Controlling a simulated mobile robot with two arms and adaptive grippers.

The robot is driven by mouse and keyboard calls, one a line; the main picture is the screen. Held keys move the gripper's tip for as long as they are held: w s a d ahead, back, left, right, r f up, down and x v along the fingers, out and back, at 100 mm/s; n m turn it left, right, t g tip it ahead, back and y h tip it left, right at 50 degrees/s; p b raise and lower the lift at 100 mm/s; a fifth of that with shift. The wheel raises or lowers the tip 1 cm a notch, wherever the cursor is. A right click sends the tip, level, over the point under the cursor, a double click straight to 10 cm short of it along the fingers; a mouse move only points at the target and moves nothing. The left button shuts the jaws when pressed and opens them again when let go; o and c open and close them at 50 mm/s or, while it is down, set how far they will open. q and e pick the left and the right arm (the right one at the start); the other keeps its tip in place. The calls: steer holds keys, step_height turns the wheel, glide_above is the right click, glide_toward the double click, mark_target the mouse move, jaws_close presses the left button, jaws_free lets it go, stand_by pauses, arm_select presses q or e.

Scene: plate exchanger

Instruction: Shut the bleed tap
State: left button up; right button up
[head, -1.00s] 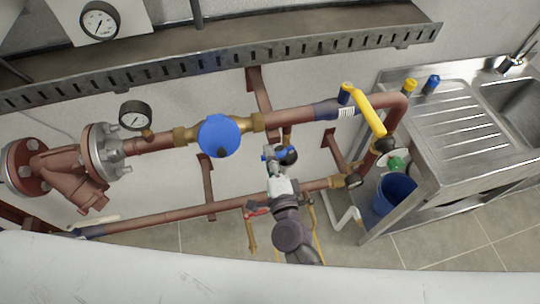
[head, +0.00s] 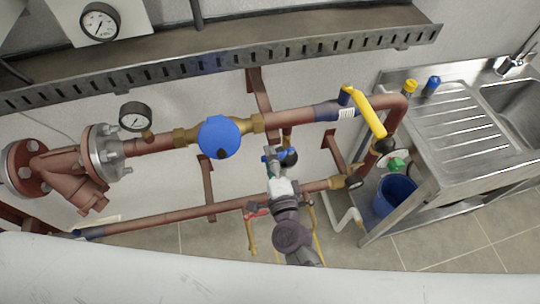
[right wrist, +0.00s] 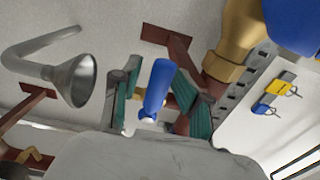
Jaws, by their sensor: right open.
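A small tap with a blue handle, which I take for the bleed tap (head: 284,155), sits below the upper copper-red pipe, near the middle of the head view. My right gripper (head: 271,155) is at it, its arm reaching up from the bottom. In the right wrist view, the blue handle (right wrist: 157,88) stands between the two open green-padded fingers of my right gripper (right wrist: 158,108). A gap shows on both sides of the handle near the fingertips; whether anything touches lower down I cannot tell. The tap's body is partly hidden by the gripper. My left gripper is not in view.
A large round blue cap (head: 219,137) and a yellow lever (head: 364,110) sit on the upper pipe (head: 290,116). A lower pipe (head: 190,215) runs close by my right arm. A metal funnel (right wrist: 74,82) shows in the right wrist view. A steel sink unit (head: 450,130) stands right.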

steer(key=v, duration=0.8)
stand_by(0.4)
steer(key=s+d+f+n+g+b, duration=0.1)
steer(key=s+d+f+n+g, duration=0.15)
steer(key=f, duration=0.75)
steer(key=s+d+f+n+g+h, duration=0.1)
steer(key=s+d+f+n+g, duration=0.2)
steer(key=f, duration=0.7)
steer(key=s+d+f+n+g+b, duration=0.1)
steer(key=s+d+f+n+g, duration=0.3)
steer(key=f, duration=0.6)
steer(key=s+d+f+n+g+h, duration=0.2)
steer(key=s+d+f+n+g, duration=0.1)
steer(key=s+d+f, duration=0.4)
steer(key=s+d+f+n+g+h+b, duration=0.1)
steer(key=s+d+f+n+g+h, duration=0.1)
steer(key=s+d+f, duration=0.6)
steer(key=s+f+n+g, duration=0.1)
steer(key=s+f+n, duration=0.1)
steer(key=s, duration=0.4)
steer(key=shift+f+n+g+h, duration=0.3)
steer(key=shift+f+n+g, duration=0.05)
steer(key=shift+f, duration=0.55)
